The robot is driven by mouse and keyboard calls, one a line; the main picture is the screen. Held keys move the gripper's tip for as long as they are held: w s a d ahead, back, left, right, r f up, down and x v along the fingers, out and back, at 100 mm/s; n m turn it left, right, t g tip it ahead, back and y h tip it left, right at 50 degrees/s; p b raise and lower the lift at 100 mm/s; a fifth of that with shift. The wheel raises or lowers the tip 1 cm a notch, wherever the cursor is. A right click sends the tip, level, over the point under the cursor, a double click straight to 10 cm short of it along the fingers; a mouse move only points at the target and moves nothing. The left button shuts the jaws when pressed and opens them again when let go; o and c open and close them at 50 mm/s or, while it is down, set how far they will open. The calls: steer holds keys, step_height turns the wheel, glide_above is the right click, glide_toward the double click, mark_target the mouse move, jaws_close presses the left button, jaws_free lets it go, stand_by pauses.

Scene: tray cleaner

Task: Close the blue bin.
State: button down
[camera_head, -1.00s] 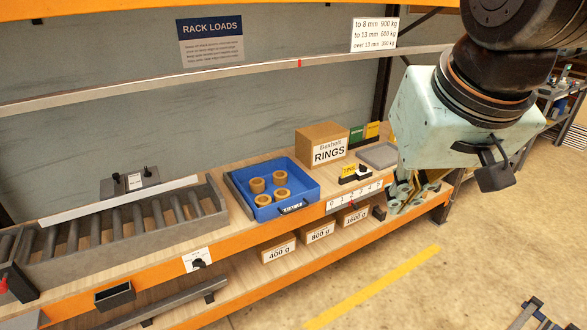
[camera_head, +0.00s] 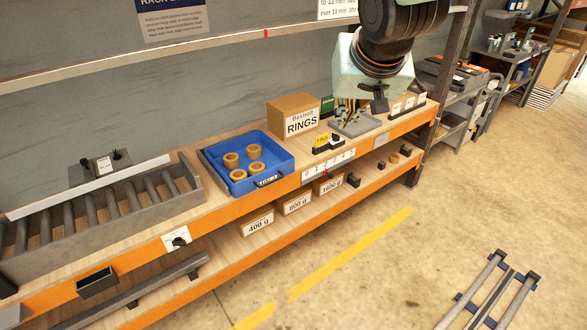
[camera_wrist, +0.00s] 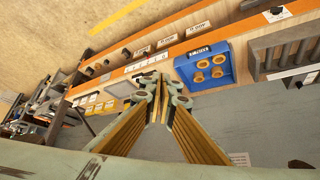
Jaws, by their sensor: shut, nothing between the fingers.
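The blue bin (camera_head: 284,164) sits on the upper wooden shelf in the head view, its top open. Several tan rings (camera_head: 255,153) stand inside it, and a dark strip (camera_head: 214,178) runs along its left side. The blue bin (camera_wrist: 228,52) also shows right of centre in the wrist view, with its labelled front toward the shelf edge. My gripper (camera_head: 347,114) is to the right of the bin, over the grey tray, clear of the bin. In the wrist view my gripper (camera_wrist: 158,92) has its fingertips together with nothing held.
A cardboard RINGS box (camera_head: 293,117) stands right of the bin. A grey tray (camera_head: 362,124) lies below my gripper. A roller conveyor (camera_head: 100,215) lies left of the bin.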

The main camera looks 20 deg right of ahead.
steer(key=w+d+f+m+t+y+p, duration=0.1)
steer(key=w+d+f+m+t, duration=0.1)
steer(key=w+f, duration=1)
steer(key=w+d+f+m+t+y+p, duration=0.15)
steer(key=w+f, duration=0.55)
steer(key=w, duration=1)
steer(key=m+t+y+p, duration=0.2)
steer(key=m+t+y, duration=0.2)
steer(key=y, duration=0.1)
glide_toward(291, 167)
step_height(291, 167, up, 5)
steer(key=s+d, duration=0.1)
steer(key=d, duration=0.2)
steer(key=s+f+m+t+p, duration=0.1)
steer(key=s+f+m+t, duration=0.1)
steer(key=s+f, duration=0.3)
steer(key=shift+s+f+m, duration=0.4)
steer(key=shift+f+m, duration=0.25)
steer(key=shift+f, duration=0.25)
steer(key=shift+a, duration=0.15)
steer(key=shift+w+a, duration=0.1)
steer(key=shift+w, duration=0.1)
steer(key=shift+p+x, duration=0.6)
steer(key=shift+x, duration=6.2)
